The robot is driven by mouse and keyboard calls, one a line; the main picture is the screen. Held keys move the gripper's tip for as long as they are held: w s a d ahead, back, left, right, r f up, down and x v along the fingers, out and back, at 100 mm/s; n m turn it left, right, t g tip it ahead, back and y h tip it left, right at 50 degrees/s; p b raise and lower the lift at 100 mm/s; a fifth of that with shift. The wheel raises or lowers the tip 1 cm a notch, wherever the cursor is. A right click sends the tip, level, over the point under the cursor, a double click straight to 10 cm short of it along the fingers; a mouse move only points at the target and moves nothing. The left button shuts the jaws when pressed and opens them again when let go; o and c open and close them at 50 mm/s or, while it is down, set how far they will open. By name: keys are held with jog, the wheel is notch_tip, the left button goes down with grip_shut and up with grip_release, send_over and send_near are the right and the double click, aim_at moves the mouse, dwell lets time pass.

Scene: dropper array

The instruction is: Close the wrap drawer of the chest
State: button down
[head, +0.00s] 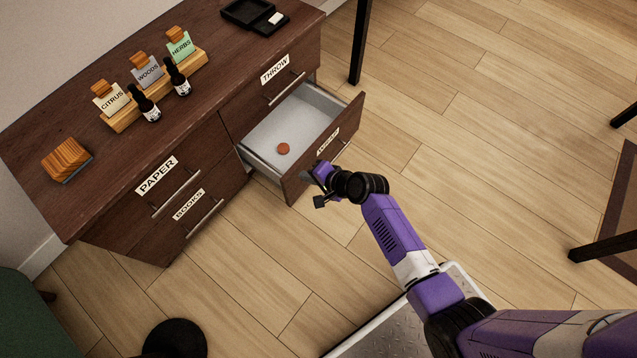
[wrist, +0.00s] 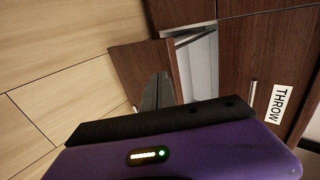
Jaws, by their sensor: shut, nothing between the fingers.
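The chest (head: 212,150) is dark brown wood. Its lower right drawer (head: 305,178) stands open in the head view, with a grey inside and a small round reddish-brown thing (head: 284,148) in it. My gripper (head: 319,178) is shut and empty, at the outer face of the open drawer's front. I cannot tell whether it touches. In the wrist view the dark fingers (wrist: 160,88) overlap the open drawer front (wrist: 135,75).
The THROW drawer (head: 285,85) above and the PAPER (head: 168,180) and BOOKS (head: 198,212) drawers are shut. Bottles, a card rack (head: 155,92) and a black tray (head: 247,14) stand on top. Black table legs (head: 360,40) rise at the right. The wooden floor (head: 450,150) beside the drawer is clear.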

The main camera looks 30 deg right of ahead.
jog(key=shift+w+a, duration=0.3)
jog(key=shift+w, duration=0.5)
jog(key=shift+w, duration=0.1)
jog(key=shift+w+a, duration=0.15)
jog(key=shift+w, duration=0.2)
jog(key=w+a+b, duration=0.2)
jog(key=w, duration=0.5)
jog(key=w+a+b, duration=0.2)
jog(key=w+a, duration=0.1)
jog(key=w, duration=0.5)
jog(key=shift+s+d, duration=0.1)
